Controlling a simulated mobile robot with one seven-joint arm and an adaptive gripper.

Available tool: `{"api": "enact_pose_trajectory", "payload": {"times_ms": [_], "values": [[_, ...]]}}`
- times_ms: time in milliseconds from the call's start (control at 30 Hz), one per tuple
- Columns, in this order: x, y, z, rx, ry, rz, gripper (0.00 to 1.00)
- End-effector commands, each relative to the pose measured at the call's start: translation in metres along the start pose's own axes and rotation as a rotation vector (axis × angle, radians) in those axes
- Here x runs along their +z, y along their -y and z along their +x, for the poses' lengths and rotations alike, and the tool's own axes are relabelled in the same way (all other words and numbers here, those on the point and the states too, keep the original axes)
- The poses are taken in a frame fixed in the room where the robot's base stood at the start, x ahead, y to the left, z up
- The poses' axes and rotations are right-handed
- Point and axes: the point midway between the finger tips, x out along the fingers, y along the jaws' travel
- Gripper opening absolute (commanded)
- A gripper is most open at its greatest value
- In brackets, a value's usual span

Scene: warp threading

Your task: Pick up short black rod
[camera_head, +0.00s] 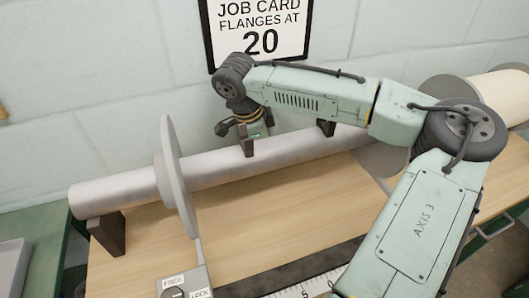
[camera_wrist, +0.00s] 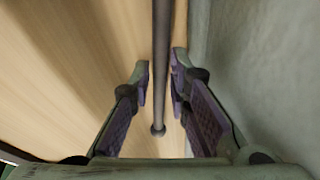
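A dark, thin rod (camera_wrist: 160,60) shows in the wrist view, running from the top edge down to a rounded end between my fingers. I take it for the short black rod, though its full length is out of frame. My gripper (camera_wrist: 161,75) is open, with one finger on each side of the rod. Narrow gaps show beside the rod, smaller on the right. In the head view my gripper reaches down behind a long grey roller, which hides its fingertips. I cannot make out the rod there.
The grey roller (camera_head: 255,163) with a round flange (camera_head: 175,175) lies over the wooden table (camera_head: 140,272). A dark support (camera_head: 108,233) stands under its left end. A FREE/LOCK box (camera_head: 184,284) and a scale (camera_head: 312,289) are in front. The wall (camera_head: 100,90) is close behind.

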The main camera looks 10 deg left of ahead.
Motion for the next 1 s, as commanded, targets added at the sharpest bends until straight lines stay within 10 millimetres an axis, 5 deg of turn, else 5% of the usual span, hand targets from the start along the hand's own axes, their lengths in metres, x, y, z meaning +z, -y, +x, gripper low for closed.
{"api": "enact_pose_trajectory", "payload": {"times_ms": [333, 1000], "values": [[0.0001, 0.0000, -0.0005, 0.000, 0.000, 0.000, 0.00], [-0.0007, 0.0011, -0.0047, -0.001, 0.000, 0.000, 0.00]]}}
